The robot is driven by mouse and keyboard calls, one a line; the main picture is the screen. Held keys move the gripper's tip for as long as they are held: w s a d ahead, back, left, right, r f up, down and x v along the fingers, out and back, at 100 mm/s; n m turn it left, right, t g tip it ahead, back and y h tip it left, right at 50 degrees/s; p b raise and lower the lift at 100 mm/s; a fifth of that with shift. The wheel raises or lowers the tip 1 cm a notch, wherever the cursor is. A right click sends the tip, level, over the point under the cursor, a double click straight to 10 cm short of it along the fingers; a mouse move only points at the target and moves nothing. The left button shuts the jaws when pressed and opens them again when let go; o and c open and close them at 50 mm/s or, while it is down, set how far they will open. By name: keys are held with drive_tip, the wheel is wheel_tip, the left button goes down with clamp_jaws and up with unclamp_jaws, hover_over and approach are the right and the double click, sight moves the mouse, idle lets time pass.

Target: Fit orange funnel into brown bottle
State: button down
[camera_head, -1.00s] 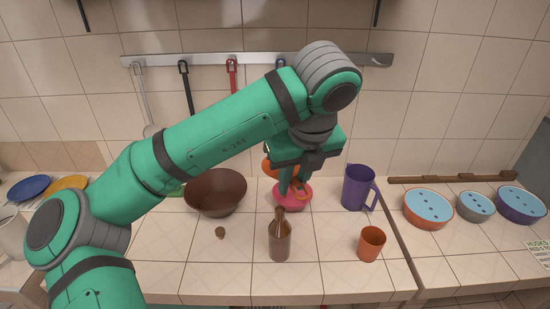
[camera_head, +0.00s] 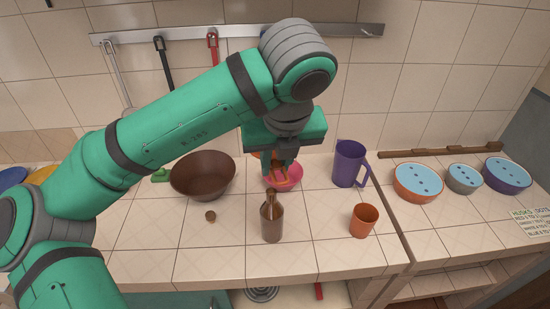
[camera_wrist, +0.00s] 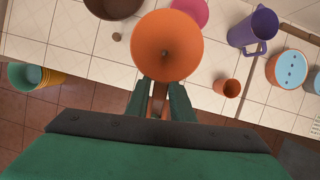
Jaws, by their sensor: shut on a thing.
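The brown bottle (camera_head: 272,224) stands upright on the counter in the head view, with a narrow open neck. My gripper (camera_head: 279,176) is shut on the orange funnel (camera_wrist: 167,42), whose wide mouth faces the wrist camera. In the head view the funnel (camera_head: 257,154) is mostly hidden behind my gripper. The gripper appears above and behind the bottle there, with the funnel apart from the bottle's neck. The bottle is not visible in the wrist view, where the funnel covers much of the middle.
A brown bowl (camera_head: 203,177), pink bowl (camera_head: 290,180), purple jug (camera_head: 349,164) and orange cup (camera_head: 363,221) surround the bottle. A small brown stopper-like piece (camera_head: 210,216) lies left of it. Lidded bowls (camera_head: 418,183) stand right. The front tiles are clear.

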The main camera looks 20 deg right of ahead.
wheel_tip(320, 180, down, 4)
drive_tip(key=shift+f, duration=0.25)
idle(0.4)
drive_tip(key=shift+d+f, duration=0.1)
drive_tip(key=shift+f, duration=0.05)
idle(0.7)
drive_tip(key=shift+f, duration=2.65)
idle(2.6)
drive_tip(key=c, duration=1.5)
unclamp_jaws()
